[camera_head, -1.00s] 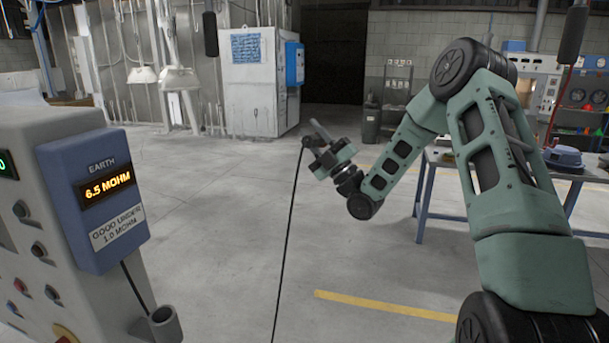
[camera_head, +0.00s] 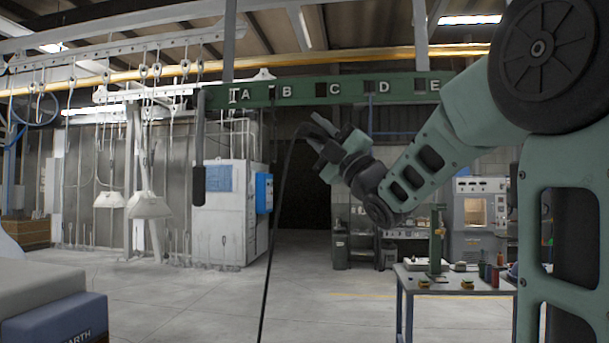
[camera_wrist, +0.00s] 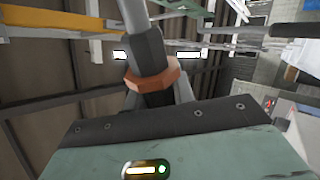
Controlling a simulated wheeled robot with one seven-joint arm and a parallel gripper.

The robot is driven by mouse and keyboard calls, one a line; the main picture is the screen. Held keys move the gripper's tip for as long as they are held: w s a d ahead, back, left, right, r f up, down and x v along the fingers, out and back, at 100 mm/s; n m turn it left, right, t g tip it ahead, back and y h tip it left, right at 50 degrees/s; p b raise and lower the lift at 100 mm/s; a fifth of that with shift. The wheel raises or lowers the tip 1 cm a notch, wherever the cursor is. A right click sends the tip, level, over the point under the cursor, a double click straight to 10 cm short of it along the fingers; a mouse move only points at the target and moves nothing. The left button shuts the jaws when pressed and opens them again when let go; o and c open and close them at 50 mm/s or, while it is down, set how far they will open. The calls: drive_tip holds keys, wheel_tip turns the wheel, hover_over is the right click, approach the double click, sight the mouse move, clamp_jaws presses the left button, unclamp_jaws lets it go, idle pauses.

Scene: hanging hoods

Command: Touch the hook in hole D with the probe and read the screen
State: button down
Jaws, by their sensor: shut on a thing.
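A green beam (camera_head: 300,91) with lettered holes A to E runs across the top of the head view. Each dark hole is left of its letter; hole D (camera_head: 369,87) is right of centre. I cannot clearly make out its hook. My gripper (camera_head: 322,138) is shut on the probe (camera_head: 321,122), below and left of hole D in the picture, with no contact visible. In the wrist view, the probe (camera_wrist: 147,50) is a grey rod with a copper-coloured collar. Its black cable (camera_head: 272,225) hangs down. The blue earth meter (camera_head: 62,325) shows only partly at lower left; its screen is out of view.
A workbench (camera_head: 455,280) with small items stands at right. A pale cabinet (camera_head: 225,215) with a blue box stands left of centre. White hoods (camera_head: 150,206) hang at left. A dark hanging cylinder (camera_head: 198,185) is left of the gripper. The floor between is clear.

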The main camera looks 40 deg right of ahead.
drive_tip(key=s+a+r, duration=0.2)
drive_tip(key=s+r, duration=0.2)
drive_tip(key=r, duration=0.1)
drive_tip(key=w+d+p, duration=0.2)
drive_tip(key=d+p, duration=0.3)
drive_tip(key=d, duration=0.4)
drive_tip(key=shift+w+f+p, duration=0.3)
drive_tip(key=shift+w, duration=0.1)
drive_tip(key=shift+d, duration=0.2)
drive_tip(key=shift+w+d+b, duration=0.3)
drive_tip(key=shift+d+b, duration=0.6)
drive_tip(key=shift+d, duration=0.05)
idle(0.5)
drive_tip(key=shift+a, duration=0.1)
drive_tip(key=s+a+b, duration=0.2)
drive_tip(key=a+b, duration=0.5)
drive_tip(key=a, duration=0.1)
drive_tip(key=shift+s+a, duration=0.2)
drive_tip(key=shift+a, duration=0.1)
idle(0.9)
idle(0.5)
